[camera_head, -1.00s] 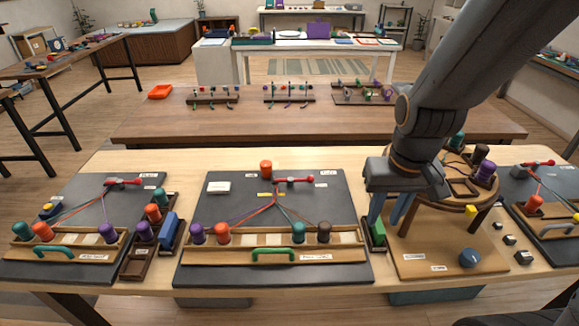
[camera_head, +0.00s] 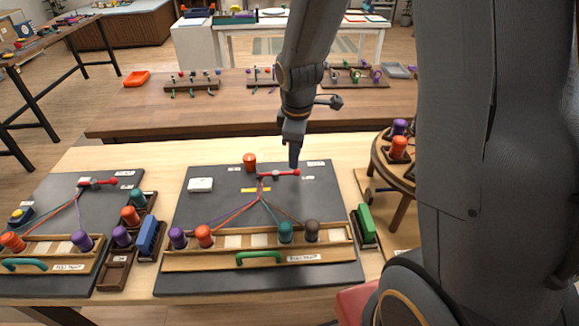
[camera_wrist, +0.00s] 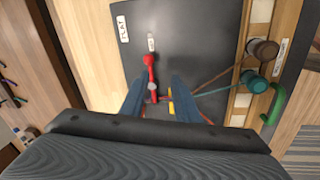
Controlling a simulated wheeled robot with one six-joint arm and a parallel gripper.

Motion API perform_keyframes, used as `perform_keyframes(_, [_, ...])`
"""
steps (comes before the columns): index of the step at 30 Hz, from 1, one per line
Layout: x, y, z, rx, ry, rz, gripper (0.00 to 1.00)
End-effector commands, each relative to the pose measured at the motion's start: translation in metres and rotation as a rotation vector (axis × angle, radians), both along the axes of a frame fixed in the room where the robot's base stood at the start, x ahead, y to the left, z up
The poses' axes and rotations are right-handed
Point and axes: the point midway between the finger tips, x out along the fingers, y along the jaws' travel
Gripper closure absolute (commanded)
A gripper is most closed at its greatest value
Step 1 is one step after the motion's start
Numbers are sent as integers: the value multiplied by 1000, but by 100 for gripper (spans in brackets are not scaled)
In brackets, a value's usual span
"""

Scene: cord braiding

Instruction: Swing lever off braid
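The red lever (camera_head: 282,174) lies across the top of the braid on the middle dark board (camera_head: 210,265), its red knob to the right. My gripper (camera_head: 294,158) points down over the knob end. In the wrist view the two blue fingers of my gripper (camera_wrist: 159,88) are apart, with the lever (camera_wrist: 151,78) showing between them. I cannot tell whether they touch it. The braid cords (camera_head: 266,208) fan down from the lever's pivot to purple, orange, teal and brown bobbins in the wooden rack (camera_head: 220,262).
A green block (camera_head: 366,223) sits in a holder to the right. A similar board (camera_head: 40,205) lies to the left. My arm hides much of the right side.

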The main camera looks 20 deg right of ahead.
Motion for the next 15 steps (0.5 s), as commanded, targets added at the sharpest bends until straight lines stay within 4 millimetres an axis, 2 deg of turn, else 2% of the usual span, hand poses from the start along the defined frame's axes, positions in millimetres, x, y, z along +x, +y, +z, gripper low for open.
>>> perform_keyframes(3, [18,3,-10,-32,-1,154,71])
perform_keyframes(6, [26,4,-14,-46,-2,221,71])
perform_keyframes(11, [30,4,-25,-51,-1,242,71])
perform_keyframes(15, [32,3,-43,-50,0,240,71])
